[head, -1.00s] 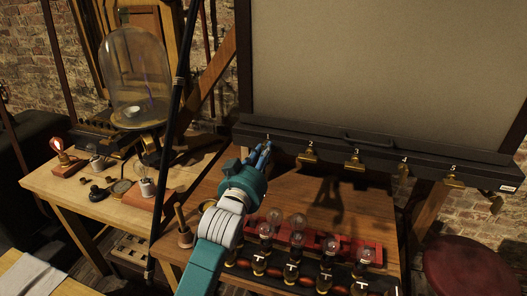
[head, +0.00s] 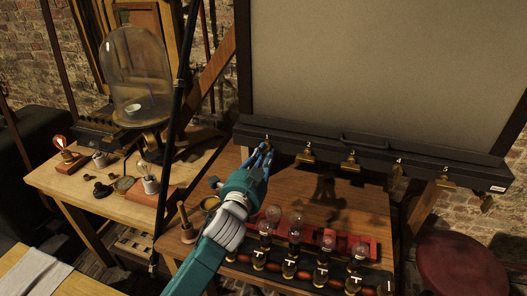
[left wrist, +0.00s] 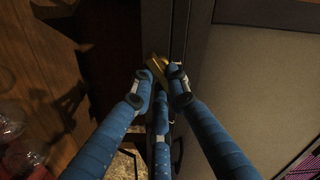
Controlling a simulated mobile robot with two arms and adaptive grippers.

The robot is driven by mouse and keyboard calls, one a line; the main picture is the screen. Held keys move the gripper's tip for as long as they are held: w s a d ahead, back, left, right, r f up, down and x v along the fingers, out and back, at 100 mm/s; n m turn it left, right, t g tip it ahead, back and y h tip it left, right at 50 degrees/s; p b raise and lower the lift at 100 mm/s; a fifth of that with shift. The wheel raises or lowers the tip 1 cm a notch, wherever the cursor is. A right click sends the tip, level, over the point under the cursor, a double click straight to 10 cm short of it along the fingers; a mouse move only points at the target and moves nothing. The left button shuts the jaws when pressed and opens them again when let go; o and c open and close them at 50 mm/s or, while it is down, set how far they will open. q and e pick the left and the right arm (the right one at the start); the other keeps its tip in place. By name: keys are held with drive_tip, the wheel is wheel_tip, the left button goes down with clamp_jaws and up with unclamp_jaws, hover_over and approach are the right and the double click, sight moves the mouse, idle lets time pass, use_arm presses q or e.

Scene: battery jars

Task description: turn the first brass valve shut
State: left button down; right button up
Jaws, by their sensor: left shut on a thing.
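A row of brass valves hangs along the dark rail (head: 375,150) under the big pale panel. The first brass valve, at the rail's left end, is mostly hidden by my left gripper (head: 262,158) in the head view. In the left wrist view, the brass valve (left wrist: 157,66) shows between the blue fingertips of my left gripper (left wrist: 158,84). The fingers are shut on it. Other brass valves, such as the second (head: 306,155) and third (head: 350,162), are untouched to the right. My right gripper is not in view.
Below the rail, a wooden bench (head: 310,195) carries a red rack (head: 345,240) with several glass bulbs. A glass bell jar (head: 137,75) stands on the table at left. A dark red stool (head: 460,270) is at right. The bench between rail and bulbs is mostly clear.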

use_arm(q)
drive_tip(key=m+p, duration=0.1)
drive_tip(key=m, duration=0.5)
drive_tip(key=shift+f+p, duration=0.2)
drive_tip(key=shift+p, duration=0.1)
drive_tip(key=shift+m, duration=0.4)
drive_tip(key=c, duration=1.7)
unclamp_jaws()
drive_tip(key=shift+s+a, duration=0.1)
drive_tip(key=v, duration=1.2)
